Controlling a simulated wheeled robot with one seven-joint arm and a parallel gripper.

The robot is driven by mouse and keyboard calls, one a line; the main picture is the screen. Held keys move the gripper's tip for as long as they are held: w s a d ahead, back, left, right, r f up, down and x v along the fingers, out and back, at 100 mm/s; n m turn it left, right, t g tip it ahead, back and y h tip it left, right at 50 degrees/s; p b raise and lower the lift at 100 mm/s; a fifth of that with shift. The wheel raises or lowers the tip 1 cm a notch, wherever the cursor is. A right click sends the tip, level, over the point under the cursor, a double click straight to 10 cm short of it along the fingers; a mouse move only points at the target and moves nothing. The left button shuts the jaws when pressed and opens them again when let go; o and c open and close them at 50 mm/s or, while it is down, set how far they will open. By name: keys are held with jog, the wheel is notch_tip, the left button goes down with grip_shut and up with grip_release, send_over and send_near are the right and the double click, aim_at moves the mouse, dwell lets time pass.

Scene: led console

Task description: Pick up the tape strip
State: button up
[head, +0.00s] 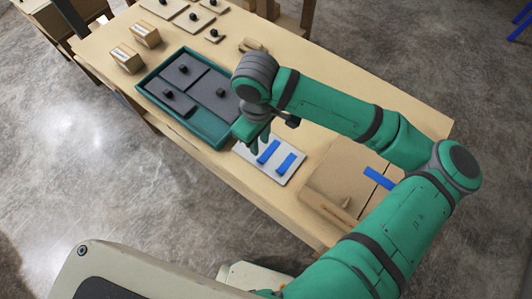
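Two blue tape strips lie side by side on a white board (270,173) on the table: a left strip (268,152) and a right strip (286,163). A third blue strip (379,178) lies across the top of a cardboard box to the right. My gripper (256,147) points down over the board, just left of the left strip's upper end. The view is too small to tell whether it touches the strip or is open. My arm's wrist hides part of the board's far side.
A teal tray (213,134) with grey knobbed plates stands left of the board. The cardboard box (345,180) stands to the right. The table's front edge (255,201) is close to the board.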

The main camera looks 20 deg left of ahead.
aim_at(260, 160)
notch_tip(260, 160, down, 10)
jog(key=shift+s, duration=0.15)
grip_shut()
dwell(0.4)
